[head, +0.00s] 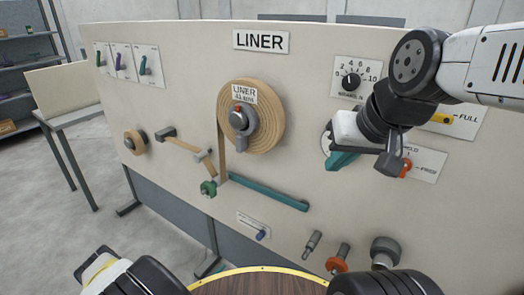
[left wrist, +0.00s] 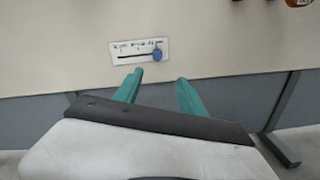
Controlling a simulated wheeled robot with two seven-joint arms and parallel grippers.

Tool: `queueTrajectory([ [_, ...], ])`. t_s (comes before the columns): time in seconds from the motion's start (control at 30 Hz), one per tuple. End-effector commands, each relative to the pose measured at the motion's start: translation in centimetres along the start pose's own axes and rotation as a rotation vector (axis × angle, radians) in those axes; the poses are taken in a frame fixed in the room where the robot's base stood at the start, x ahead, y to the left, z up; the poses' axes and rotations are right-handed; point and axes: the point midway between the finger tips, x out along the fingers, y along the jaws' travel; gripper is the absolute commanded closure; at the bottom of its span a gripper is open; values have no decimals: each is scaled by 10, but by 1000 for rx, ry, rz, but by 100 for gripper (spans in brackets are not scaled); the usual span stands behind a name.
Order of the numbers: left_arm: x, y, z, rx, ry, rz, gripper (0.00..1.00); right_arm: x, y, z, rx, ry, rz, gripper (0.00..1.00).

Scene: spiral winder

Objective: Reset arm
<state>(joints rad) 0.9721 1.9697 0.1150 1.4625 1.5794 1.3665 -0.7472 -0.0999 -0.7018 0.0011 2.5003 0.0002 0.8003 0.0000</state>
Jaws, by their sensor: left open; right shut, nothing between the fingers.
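A beige upright panel (head: 190,60) carries the winder, with a wooden spiral roll (head: 268,115) labelled LINER and a grey lever hub (head: 242,120) at its middle. A teal bar (head: 270,193) slopes down to the right below the roll. Which part the task calls the arm cannot be told. My right gripper (head: 336,164) is shut and empty in front of the panel, right of the roll, partly covering a round dial. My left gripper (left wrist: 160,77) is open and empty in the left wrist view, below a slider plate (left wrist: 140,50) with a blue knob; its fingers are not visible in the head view.
A scale dial (head: 352,82) sits above my right gripper, and an orange-knobbed switch (head: 405,168) lies close to its right. A green knob (head: 208,188), a small roll (head: 135,142) and an orange knob (head: 338,263) stick out from the panel. A side table (head: 62,115) stands at left.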

Motion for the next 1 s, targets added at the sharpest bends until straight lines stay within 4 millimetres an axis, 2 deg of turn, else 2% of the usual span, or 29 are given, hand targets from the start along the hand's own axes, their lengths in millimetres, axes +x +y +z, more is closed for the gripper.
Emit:
queueTrajectory([
  [0.37, 10, 33, 30, 70, -48, -125, 52, 0, 0, 0, 1, -1, 0, 100],
  [0.57, 20, 59, 63, 139, -86, -247, 52, 0, 0, 0, 1, -1, 0, 100],
  [0.67, 26, 75, 88, 189, -110, -331, 52, 0, 0, 0, 1, -1, 0, 100],
  [0.77, 33, 94, 123, 259, -134, -442, 52, 0, 0, 0, 1, -1, 0, 100],
  [1.0, 44, 127, 226, 474, -168, -754, 52, 0, 0, 0, 1, -1, 0, 100],
])
